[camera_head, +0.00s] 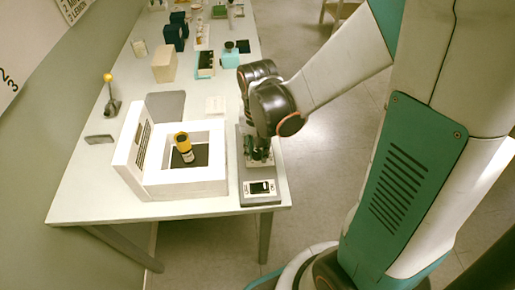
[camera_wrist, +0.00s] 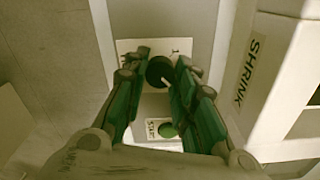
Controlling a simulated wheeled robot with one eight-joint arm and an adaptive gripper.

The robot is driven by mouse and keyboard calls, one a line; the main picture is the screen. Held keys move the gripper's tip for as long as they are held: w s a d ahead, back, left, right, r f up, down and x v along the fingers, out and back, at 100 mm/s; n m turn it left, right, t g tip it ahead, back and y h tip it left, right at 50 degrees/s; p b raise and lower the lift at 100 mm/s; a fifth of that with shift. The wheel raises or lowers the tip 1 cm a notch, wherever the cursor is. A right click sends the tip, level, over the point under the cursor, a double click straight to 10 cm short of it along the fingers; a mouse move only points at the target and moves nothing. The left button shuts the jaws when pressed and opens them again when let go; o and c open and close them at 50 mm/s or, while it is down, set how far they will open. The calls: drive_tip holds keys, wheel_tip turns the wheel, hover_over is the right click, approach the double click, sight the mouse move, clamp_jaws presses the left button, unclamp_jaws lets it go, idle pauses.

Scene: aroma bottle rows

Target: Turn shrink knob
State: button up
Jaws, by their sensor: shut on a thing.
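The shrink knob (camera_wrist: 159,71) is a dark round knob on a pale plate, seen in the wrist view. My gripper (camera_wrist: 160,75) is over it with one green finger on each side, shut on the knob. In the head view my gripper (camera_head: 258,155) points down at a grey control panel (camera_head: 262,200) along the table's right edge; the knob is hidden there. A white machine (camera_head: 185,186) with an open lid stands left of the panel, and its SHRINK label (camera_wrist: 246,74) shows in the wrist view. A yellow-capped bottle (camera_head: 183,143) stands inside it.

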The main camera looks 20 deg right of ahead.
sight(257, 153)
drive_tip(key=n, duration=0.4)
drive_tip(key=shift+n, duration=0.4)
drive_tip(key=n, duration=0.4)
drive_tip(key=shift+n, duration=0.3)
drive_tip(key=o, duration=1.1)
drive_tip(key=shift+r, duration=0.15)
wheel_tip(257, 153, up, 12)
drive_tip(key=shift+s+f, duration=0.1)
